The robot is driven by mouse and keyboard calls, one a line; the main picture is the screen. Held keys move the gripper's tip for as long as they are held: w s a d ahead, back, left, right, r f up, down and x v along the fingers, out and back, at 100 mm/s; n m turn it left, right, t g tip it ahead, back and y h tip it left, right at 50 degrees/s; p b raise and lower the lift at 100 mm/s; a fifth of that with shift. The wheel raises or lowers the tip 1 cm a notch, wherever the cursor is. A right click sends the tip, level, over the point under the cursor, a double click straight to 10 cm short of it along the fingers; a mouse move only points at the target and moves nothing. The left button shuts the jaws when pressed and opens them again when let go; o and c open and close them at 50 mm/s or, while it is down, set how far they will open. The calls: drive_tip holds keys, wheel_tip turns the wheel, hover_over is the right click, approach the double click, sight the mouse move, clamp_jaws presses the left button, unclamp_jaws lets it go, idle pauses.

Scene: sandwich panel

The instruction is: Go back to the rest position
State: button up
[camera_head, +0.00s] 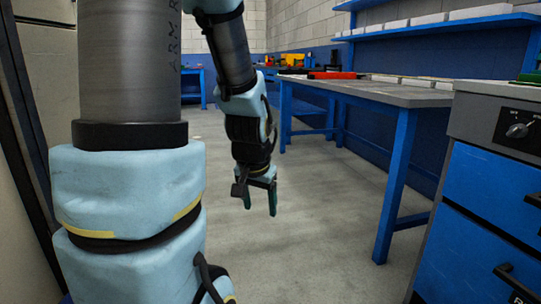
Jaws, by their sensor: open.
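My gripper (258,203) hangs at the end of my arm near the middle of the head view. It points down over the bare grey floor. Its two dark fingers with green inner faces are apart, and nothing shows between them. It is left of the blue workbench and touches nothing that I can see. The large light-blue and grey links of my own arm fill the left of the view and hide what is behind them.
A blue-legged workbench (402,94) stands at the right, with a red item (331,75) on its far end. A blue drawer cabinet (480,215) is at the near right. Blue shelves (440,28) hang on the back wall. The floor (300,230) between is clear.

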drive_tip(key=s+a+n+g+p, duration=0.2)
drive_tip(key=s+a+n, duration=0.15)
drive_tip(key=s, duration=0.25)
wheel_tip(320, 180, up, 36)
drive_tip(key=p, duration=3.5)
drive_tip(key=shift+w+a, duration=0.2)
drive_tip(key=shift+a, duration=0.1)
drive_tip(key=shift+c, duration=0.2)
